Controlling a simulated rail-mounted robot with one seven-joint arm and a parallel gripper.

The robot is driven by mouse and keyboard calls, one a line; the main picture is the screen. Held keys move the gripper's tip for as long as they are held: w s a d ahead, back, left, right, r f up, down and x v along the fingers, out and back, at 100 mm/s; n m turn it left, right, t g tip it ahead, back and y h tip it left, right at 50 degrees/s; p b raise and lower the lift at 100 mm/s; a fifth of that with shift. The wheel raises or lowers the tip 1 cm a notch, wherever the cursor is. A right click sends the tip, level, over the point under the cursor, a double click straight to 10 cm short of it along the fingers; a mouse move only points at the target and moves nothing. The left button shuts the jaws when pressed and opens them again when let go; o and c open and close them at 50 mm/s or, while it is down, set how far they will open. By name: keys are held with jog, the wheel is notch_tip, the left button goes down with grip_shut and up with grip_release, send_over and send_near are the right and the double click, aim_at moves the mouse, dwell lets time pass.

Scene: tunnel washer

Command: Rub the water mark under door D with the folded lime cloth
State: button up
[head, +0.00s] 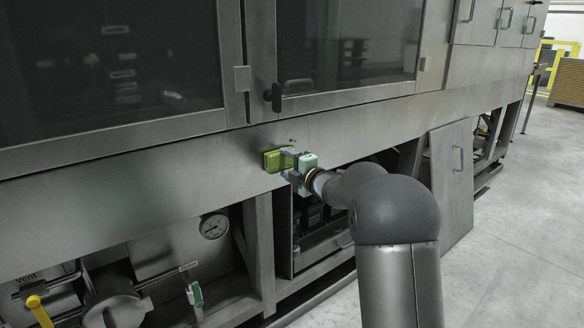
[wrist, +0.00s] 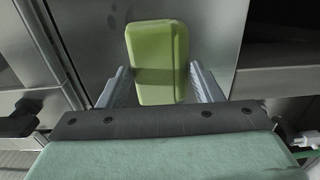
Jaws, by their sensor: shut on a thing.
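The folded lime cloth (head: 272,160) is a thick yellow-green pad held in my gripper (head: 288,163). In the wrist view the cloth (wrist: 158,55) stands upright between the two grey fingers, its far end toward the steel panel. I cannot tell whether it touches the panel. Small dark spots (head: 292,141) show on the steel strip below the doors, just above and right of the cloth; dark blotches (wrist: 117,18) also show at the top of the wrist view. They may be the water mark. No letter for door D is readable.
Dark-windowed doors with a black handle (head: 276,97) stand above the strip. Below are open bays with a pressure gauge (head: 214,226), a yellow-handled valve (head: 39,310) and a green tag (head: 195,294). A loose panel (head: 452,180) leans at right. The floor (head: 530,230) at right is clear.

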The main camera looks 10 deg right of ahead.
jog(key=shift+w+d+r+p, duration=0.5)
jog(key=shift+d+p, duration=0.25)
jog(key=shift+d, duration=0.35)
jog(key=shift+w+d+r+p, duration=0.4)
jog(key=shift+w+d+p, duration=0.25)
jog(key=shift+d, duration=0.5)
jog(key=shift+w+d+r+p, duration=0.5)
jog(key=shift+d+p, duration=0.3)
jog(key=shift+d, duration=0.3)
jog(key=shift+a, duration=0.1)
